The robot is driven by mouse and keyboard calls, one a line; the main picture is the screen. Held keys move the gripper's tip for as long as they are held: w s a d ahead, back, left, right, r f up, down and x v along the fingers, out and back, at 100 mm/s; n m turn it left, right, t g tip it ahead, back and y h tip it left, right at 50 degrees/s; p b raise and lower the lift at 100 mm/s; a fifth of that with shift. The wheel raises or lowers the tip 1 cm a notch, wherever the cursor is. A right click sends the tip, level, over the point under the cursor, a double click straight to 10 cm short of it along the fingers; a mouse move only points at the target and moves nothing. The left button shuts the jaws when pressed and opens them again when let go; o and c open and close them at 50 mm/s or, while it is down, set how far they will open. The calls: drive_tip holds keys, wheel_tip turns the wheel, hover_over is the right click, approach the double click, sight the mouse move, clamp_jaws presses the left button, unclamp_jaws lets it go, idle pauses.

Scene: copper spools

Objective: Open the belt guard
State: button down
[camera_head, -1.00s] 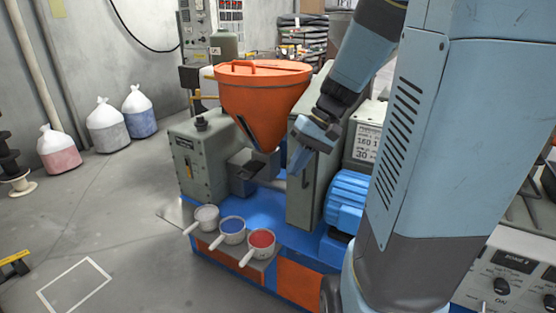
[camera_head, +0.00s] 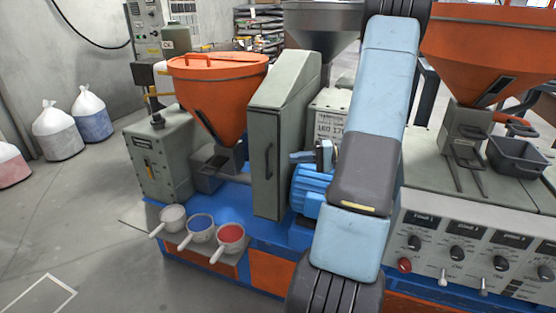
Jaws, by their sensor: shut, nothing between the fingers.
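The belt guard looks to be the tall grey-green cover (camera_head: 287,125) with a sloped top, standing upright between the orange hopper and the blue motor. A dark vertical handle (camera_head: 268,161) is on its front face. The guard appears closed. My gripper (camera_head: 294,157) shows as a small light-blue tip just right of the guard, above the blue motor. It is shut and empty, pointing left. It seems apart from the handle, though the exact gap cannot be told. My arm hides part of the area behind it.
An orange lidded hopper (camera_head: 212,95) stands left of the guard. The finned blue motor (camera_head: 311,185) sits at its lower right. A control panel (camera_head: 455,247) is at right.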

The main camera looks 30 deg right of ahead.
sight(279, 158)
drive_tip(key=d+f+m+t, duration=0.1)
drive_tip(key=d+f+t, duration=0.2)
drive_tip(key=d, duration=0.1)
drive_tip(key=x, duration=1)
drive_tip(key=shift+s, duration=0.1)
